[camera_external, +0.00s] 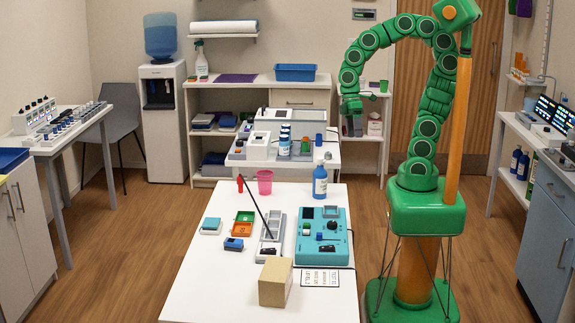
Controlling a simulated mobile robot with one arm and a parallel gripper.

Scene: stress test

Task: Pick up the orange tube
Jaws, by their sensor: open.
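I cannot make out a clear orange tube. A small orange-red object (319,140) stands on the back table, too small to tell what it is. A flat orange tray (240,229) lies on the white front table (205,275). My gripper (351,127) hangs from the green arm, pointing down, above and behind the front table's right side. Its jaws are open, with nothing visible between them. It is apart from the things on the tables.
A teal device (335,250), a grey device (277,225) with a leaning dark rod, a tan block (275,282), a blue bottle (320,180) and a pink cup (265,182) stand on the front table. Its front left is clear. The back table (235,155) holds equipment and bottles.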

